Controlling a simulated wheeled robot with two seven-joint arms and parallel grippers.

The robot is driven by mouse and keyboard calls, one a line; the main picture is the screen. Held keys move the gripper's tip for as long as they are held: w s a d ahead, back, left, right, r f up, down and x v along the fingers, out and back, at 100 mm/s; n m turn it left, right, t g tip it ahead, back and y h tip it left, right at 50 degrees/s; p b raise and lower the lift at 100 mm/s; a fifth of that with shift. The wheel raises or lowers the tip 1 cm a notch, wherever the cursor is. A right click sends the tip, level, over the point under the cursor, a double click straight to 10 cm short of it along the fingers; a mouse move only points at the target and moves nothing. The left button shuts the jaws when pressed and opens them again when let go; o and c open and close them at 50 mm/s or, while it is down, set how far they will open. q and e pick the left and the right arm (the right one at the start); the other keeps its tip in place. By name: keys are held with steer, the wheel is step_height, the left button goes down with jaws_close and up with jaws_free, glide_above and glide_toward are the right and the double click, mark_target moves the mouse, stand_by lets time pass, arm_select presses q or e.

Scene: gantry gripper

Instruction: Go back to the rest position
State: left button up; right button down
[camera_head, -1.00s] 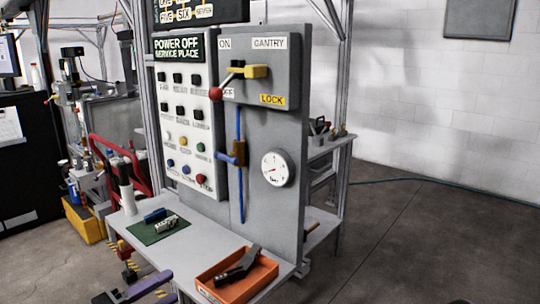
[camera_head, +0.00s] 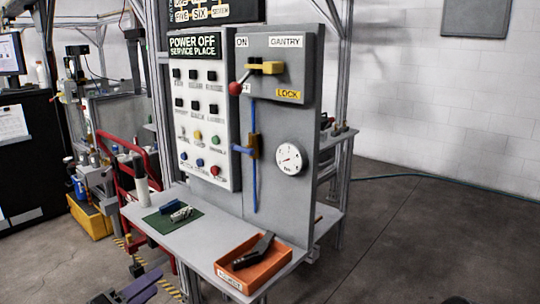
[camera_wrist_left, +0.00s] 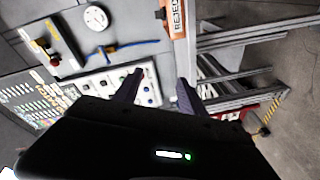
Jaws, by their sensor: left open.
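My left gripper (camera_head: 138,282) is at the bottom left of the head view, in front of the table's left end and partly cut off by the frame edge. In the left wrist view its two dark purple fingers (camera_wrist_left: 161,84) stand apart with nothing between them. It is clear of the table and the panel.
The grey table (camera_head: 205,240) carries an orange tray (camera_head: 277,272) holding a dark object, and a green mat (camera_head: 158,222) with small parts. A control panel (camera_head: 205,135) and grey gantry board (camera_head: 283,125) rise behind. Open floor (camera_head: 400,245) lies to the right.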

arm_select(q)
step_height(320, 180, down, 12)
steer(key=w+a+g+y+p, duration=0.2)
steer(key=a+y, duration=0.1)
steer(key=y, duration=0.3)
steer(key=s+d+f+m+g+p, duration=0.1)
steer(key=s+d+f+g, duration=0.15)
steer(key=f, duration=0.35)
steer(key=s+d+f+m+g+p, duration=0.1)
steer(key=s+d+f+m+g, duration=0.15)
steer(key=f, duration=0.35)
steer(key=s+d+f+m+g+h+p, duration=0.1)
steer(key=s+d+f+g+p, duration=0.1)
steer(key=s+d+f, duration=0.3)
steer(key=s+d+f+m+g+p, duration=0.1)
steer(key=s+d+f+g, duration=0.4)
steer(key=s+d, duration=0.6)
steer(key=s+f+p, duration=0.1)
steer(key=s, duration=0.5)
steer(key=shift+d+g+h, duration=0.3)
steer(key=shift+d+h, duration=0.05)
steer(key=shift+h, duration=0.05)
